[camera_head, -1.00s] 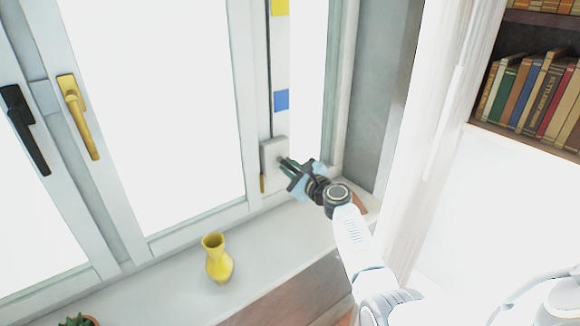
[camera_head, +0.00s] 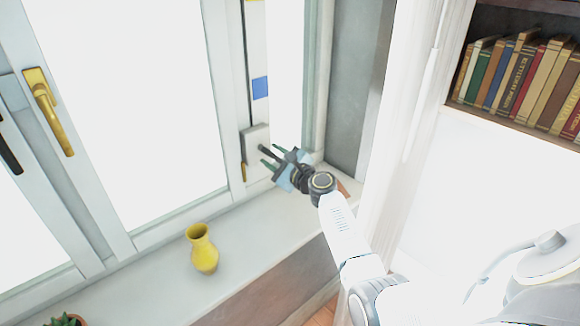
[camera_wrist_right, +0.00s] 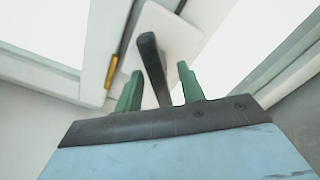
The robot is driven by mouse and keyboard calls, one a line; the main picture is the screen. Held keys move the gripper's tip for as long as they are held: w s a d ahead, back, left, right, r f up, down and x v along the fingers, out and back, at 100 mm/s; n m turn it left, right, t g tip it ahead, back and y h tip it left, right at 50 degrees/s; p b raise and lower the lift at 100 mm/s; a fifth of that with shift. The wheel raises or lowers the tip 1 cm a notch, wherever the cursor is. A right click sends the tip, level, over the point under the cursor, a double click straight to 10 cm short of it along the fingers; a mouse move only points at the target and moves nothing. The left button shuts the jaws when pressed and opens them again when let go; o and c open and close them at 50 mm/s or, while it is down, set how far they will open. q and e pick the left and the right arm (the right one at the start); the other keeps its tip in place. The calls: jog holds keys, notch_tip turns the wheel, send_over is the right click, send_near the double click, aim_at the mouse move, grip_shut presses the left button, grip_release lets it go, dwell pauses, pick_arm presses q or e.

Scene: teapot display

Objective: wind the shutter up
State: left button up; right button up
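A white winder box (camera_head: 252,140) with a dark crank handle (camera_head: 268,153) is fixed low on the right part of the window frame. In the right wrist view the box (camera_wrist_right: 172,35) is straight ahead and the handle (camera_wrist_right: 150,62) points towards me. My right gripper (camera_head: 271,157) is open in front of the box. Its two green fingertips stand on either side of the handle, with a visible gap to each side. The shutter itself cannot be made out in the bright window. My left gripper is not in view.
Above the box runs a white strip with a blue mark (camera_head: 260,88). A yellow vase (camera_head: 202,250) and a plant (camera_head: 65,320) stand on the windowsill (camera_head: 150,285). A gold window handle (camera_head: 48,110) is to the left. A bookshelf (camera_head: 515,80) is at the right.

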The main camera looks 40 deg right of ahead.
jog(key=s+p, duration=0.1)
jog(key=s, duration=1.1)
jog(key=shift+d, duration=0.45)
jog(key=shift+s, duration=0.1)
